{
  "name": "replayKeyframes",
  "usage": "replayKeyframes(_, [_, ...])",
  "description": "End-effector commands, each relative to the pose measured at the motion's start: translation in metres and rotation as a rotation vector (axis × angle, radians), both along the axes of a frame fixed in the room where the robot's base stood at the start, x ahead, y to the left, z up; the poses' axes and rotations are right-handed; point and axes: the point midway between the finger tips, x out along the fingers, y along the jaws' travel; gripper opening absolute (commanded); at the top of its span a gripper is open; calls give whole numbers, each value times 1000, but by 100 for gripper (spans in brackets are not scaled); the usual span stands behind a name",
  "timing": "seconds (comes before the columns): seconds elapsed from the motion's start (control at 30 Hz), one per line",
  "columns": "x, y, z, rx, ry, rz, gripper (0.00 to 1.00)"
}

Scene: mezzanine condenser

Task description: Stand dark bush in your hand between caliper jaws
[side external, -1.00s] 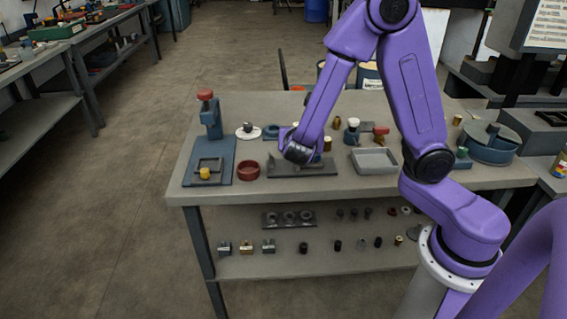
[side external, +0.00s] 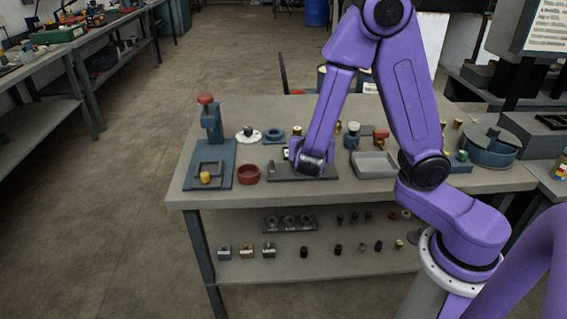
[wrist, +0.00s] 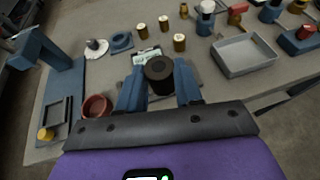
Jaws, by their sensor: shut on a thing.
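The dark bush (wrist: 159,70) is held upright between the blue fingers of my gripper (wrist: 160,80) in the wrist view, its round top and hole facing the camera. A caliper with a pale display (wrist: 147,55) shows just beyond the bush; its jaws are hidden by the bush and fingers. In the side view my gripper is over the dark base plate (side external: 327,175), with its fingers and the bush hidden behind my wrist. I cannot tell whether the bush touches the plate or sits between the jaws.
A red ring dish (side external: 248,174) and a blue press stand (side external: 211,122) are left of the plate. A grey tray (side external: 375,165) is to its right. Several brass cylinders (wrist: 179,42) stand behind. A blue ring (side external: 274,136) lies behind left.

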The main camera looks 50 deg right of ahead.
Motion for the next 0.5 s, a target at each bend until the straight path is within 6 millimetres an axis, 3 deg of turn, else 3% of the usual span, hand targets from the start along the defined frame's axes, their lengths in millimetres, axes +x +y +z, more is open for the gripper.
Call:
replayKeyframes(0.13, [8, -1, -4, 0, 2, -1, 3])
replayKeyframes(0.4, [57, -7, -29, -1, 4, -4, 3])
replayKeyframes(0.5, [67, -7, -42, -2, 5, -1, 3])
